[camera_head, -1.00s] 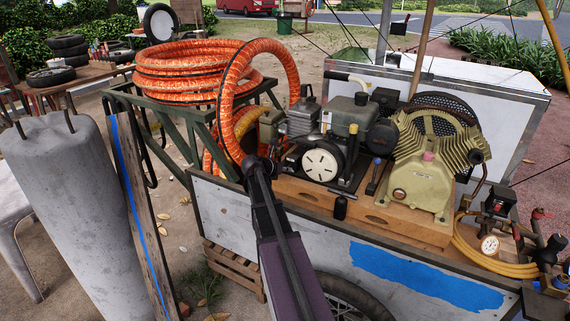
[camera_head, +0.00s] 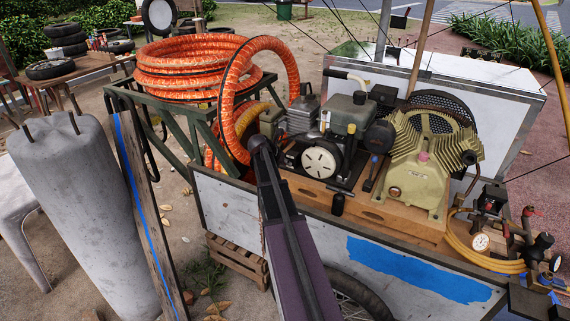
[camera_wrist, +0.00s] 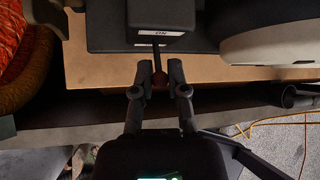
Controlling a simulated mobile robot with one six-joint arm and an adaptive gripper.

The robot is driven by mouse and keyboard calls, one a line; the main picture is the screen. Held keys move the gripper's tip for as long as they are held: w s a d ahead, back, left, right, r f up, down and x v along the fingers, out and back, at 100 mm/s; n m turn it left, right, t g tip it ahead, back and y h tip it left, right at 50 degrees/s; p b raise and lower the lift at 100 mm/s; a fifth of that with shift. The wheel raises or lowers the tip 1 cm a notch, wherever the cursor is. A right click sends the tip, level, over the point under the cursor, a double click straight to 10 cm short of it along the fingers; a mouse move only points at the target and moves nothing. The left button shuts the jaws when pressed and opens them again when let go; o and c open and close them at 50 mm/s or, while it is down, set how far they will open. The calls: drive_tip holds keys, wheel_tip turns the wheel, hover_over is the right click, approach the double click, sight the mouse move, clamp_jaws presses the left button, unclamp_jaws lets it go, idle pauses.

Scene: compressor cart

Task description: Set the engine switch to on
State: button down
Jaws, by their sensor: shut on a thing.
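The engine switch is a dark box (camera_wrist: 160,14) with a white label reading ON, upside down, at the top of the wrist view. A thin lever runs down from the box to a small dark red knob (camera_wrist: 159,79). My gripper (camera_wrist: 160,72) has its two fingers on either side of this knob, closed on it. In the head view, the engine (camera_head: 345,140) with its white round cover sits on the cart. My arm reaches up to the engine's left side there, and the switch and my gripper cannot be made out.
A tan compressor pump (camera_head: 425,165) stands right of the engine on the wooden board (camera_head: 400,212). An orange hose coil (camera_head: 180,75) lies on the green rack at left. A grey cylinder (camera_head: 85,205) and a plank stand in front. Yellow hose and gauge are at right.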

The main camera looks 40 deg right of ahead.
drive_tip(key=c, duration=0.6)
unclamp_jaws()
drive_tip(key=shift+c, duration=0.2)
drive_tip(key=shift+f+h+b, duration=0.25)
drive_tip(key=shift+h+b, duration=0.05)
drive_tip(key=shift+b, duration=0.25)
